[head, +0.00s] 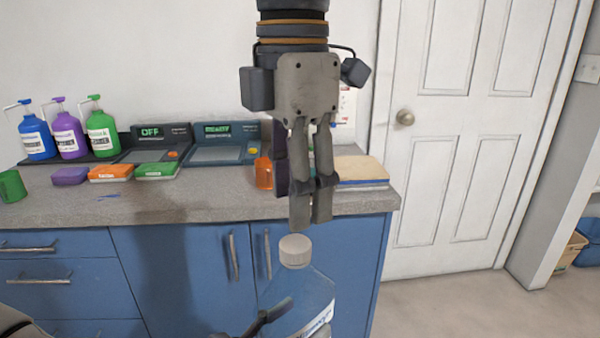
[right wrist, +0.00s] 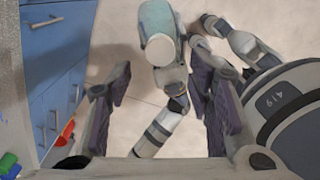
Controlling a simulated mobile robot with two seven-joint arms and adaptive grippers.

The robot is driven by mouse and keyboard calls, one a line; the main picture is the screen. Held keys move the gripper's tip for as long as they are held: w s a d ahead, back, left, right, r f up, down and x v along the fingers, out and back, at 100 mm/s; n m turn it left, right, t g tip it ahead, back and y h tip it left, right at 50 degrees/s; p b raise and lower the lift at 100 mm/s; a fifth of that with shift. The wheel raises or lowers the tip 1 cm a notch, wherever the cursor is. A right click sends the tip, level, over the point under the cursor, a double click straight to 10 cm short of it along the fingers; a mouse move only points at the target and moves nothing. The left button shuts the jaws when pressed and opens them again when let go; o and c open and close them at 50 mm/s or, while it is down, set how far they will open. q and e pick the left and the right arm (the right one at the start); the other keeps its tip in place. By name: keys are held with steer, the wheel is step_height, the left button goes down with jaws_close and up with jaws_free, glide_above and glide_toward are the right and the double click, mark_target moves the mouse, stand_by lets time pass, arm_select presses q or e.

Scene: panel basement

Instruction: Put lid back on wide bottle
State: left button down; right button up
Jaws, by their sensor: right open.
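The wide bottle (head: 312,292) is clear, with a label low on its front, and stands upright in front of the blue cabinet. Its white lid (head: 295,250) sits on the neck; how tightly it is seated cannot be told. My left gripper (head: 266,318) shows a dark finger across the bottle's lower left and holds it; most of this gripper is out of view. My right gripper (head: 311,226) points down just above the lid, open and empty. In the right wrist view the lid (right wrist: 160,50) lies between and beyond the open fingers (right wrist: 160,80).
The grey counter (head: 200,205) behind carries blue, purple and green pump bottles (head: 68,138), coloured boxes (head: 110,173), two display devices (head: 222,150) and an orange container (head: 263,173). A white door (head: 455,150) is at right. Floor beside the cabinet is clear.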

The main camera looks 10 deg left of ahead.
mark_target(295, 243)
step_height(295, 243, down, 6)
steer(key=shift+f, duration=0.15)
steer(key=shift+c, duration=0.4)
